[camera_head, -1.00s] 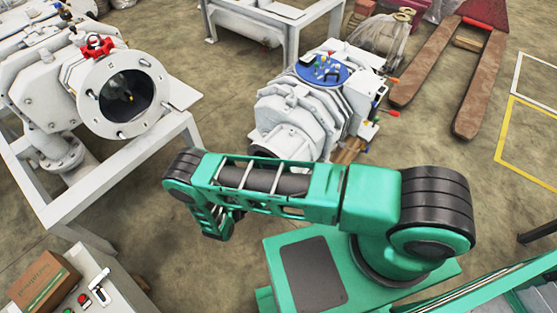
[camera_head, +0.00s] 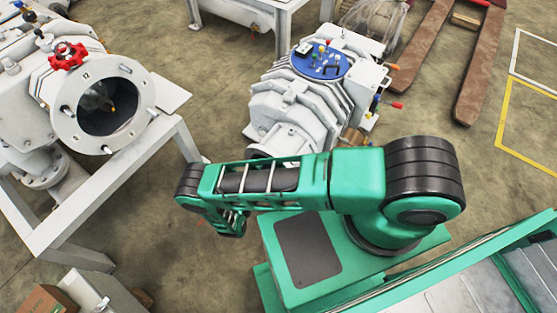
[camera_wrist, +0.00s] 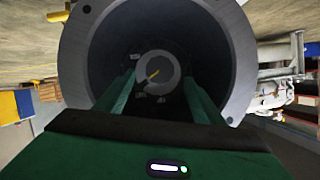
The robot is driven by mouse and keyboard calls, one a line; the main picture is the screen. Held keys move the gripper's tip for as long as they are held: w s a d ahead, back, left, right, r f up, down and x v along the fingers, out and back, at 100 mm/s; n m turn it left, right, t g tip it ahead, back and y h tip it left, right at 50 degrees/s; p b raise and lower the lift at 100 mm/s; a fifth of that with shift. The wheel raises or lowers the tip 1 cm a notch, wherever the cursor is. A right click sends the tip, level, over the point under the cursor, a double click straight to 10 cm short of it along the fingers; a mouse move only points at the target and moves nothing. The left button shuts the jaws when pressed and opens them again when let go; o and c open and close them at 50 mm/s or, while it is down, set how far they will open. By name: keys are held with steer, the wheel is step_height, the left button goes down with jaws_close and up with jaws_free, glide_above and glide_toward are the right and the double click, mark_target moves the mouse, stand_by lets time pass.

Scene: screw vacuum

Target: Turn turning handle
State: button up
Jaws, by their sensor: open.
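A red handwheel (camera_head: 67,56) sits above that flange. My gripper (camera_wrist: 158,78) is open and empty, its two green fingers pointing toward the opening on either side of the hub. I cannot tell how deep they reach. My gripper's fingertips are not clear in the head view.
A white ribbed machine (camera_head: 300,100) with a blue control disc (camera_head: 321,62) stands behind my arm. A white frame (camera_head: 100,195) carries the flanged machine. A cardboard box (camera_head: 48,300) is at lower left. Bare floor lies between the two machines.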

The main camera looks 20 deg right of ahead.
steer(key=x, duration=0.8)
steer(key=shift+w+f, duration=0.1)
steer(key=shift+c, duration=0.4)
steer(key=c, duration=1)
